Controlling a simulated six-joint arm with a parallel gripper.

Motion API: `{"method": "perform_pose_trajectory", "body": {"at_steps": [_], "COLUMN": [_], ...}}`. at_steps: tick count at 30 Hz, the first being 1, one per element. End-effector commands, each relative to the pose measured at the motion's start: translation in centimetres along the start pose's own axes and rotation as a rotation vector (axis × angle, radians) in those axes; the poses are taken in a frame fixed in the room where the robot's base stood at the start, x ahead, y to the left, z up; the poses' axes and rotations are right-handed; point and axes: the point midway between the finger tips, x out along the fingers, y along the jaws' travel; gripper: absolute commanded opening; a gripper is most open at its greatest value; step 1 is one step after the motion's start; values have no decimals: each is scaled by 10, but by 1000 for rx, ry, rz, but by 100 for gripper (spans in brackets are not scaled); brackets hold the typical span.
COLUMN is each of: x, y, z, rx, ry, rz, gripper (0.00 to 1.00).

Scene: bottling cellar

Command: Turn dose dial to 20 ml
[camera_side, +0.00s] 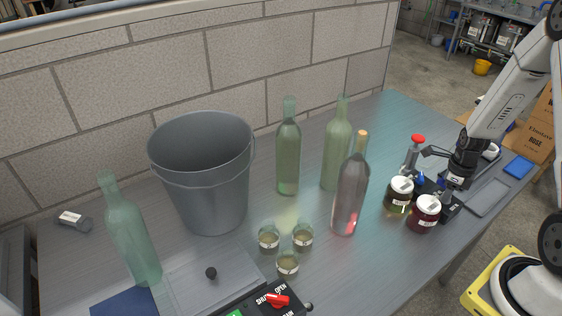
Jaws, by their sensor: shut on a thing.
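A small dosing unit stands at the right of the bench, with a grey upright cylinder under a red cap (417,139) and a dark base (450,212) bearing a pale label. My gripper (455,182) points down onto this unit, right of the red cap. Its jaws are shut on a small part there, which appears to be the dose dial. The dial's face, its marks and its setting are hidden or too small to read. A small blue part (421,178) shows beside the unit.
Two dark jars (425,214) (399,197) stand close in front of the unit. A corked bottle (348,198), green bottles (288,155), small glasses (288,265) and a grey bucket (205,185) stand further left. A grey tray (488,198) and blue pad (518,167) lie right.

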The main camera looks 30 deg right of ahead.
Motion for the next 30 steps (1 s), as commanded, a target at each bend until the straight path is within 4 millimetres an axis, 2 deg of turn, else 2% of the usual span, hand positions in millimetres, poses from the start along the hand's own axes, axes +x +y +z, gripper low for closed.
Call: {"method": "perform_pose_trajectory", "body": {"at_steps": [14,30], "x": [0,0], "y": [-1,-1], "z": [0,0], "rx": [-102,-545], "ry": [1,1], "rz": [-1,0], "gripper": [0,0]}}
